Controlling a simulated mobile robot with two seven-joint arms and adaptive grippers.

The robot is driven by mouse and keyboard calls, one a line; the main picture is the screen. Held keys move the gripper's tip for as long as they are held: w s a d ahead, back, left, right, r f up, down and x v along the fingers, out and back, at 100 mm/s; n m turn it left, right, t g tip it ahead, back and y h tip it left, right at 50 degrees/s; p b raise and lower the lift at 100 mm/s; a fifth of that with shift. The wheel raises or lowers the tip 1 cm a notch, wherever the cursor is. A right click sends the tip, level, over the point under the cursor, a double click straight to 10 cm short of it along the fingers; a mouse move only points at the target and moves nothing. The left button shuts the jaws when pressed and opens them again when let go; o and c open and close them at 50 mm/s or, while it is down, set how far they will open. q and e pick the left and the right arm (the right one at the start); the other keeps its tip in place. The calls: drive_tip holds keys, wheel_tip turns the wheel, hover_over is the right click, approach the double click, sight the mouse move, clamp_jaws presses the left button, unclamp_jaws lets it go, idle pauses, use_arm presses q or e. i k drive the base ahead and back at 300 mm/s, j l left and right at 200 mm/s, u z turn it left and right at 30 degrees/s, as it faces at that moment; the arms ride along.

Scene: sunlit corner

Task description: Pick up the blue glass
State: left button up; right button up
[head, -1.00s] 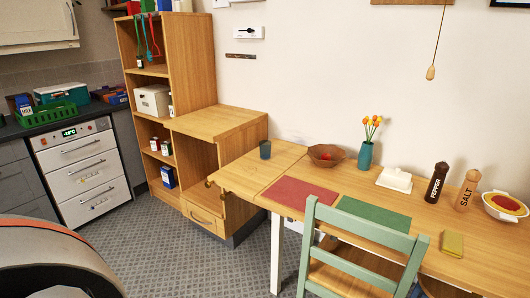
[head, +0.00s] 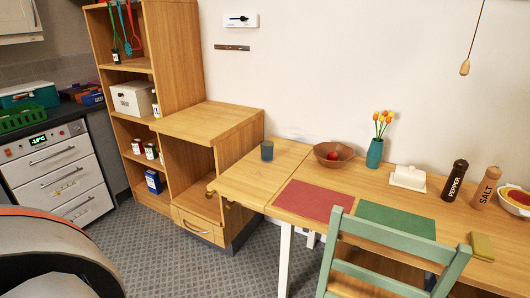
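The blue glass (head: 267,151) is a small dark blue-grey tumbler. It stands upright at the back left of the wooden table (head: 247,181), close to the wall and left of a brown bowl. Nothing touches it. Neither of my grippers shows in the head view.
The brown bowl (head: 333,155), a teal vase with flowers (head: 375,152), a white butter dish (head: 408,178), and pepper and salt mills (head: 454,181) stand along the table. Red (head: 314,199) and green (head: 382,220) mats lie in front. A green chair (head: 395,248) blocks the front right. Floor (head: 160,250) is clear at left.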

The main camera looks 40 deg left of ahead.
sight(267, 152)
drive_tip(key=j+z, duration=0.15)
drive_tip(key=j, duration=0.85)
drive_tip(key=j+z, duration=0.15)
drive_tip(key=j, duration=0.85)
drive_tip(key=k+j+z, duration=0.2)
drive_tip(key=j, duration=0.8)
drive_tip(key=i, duration=0.1)
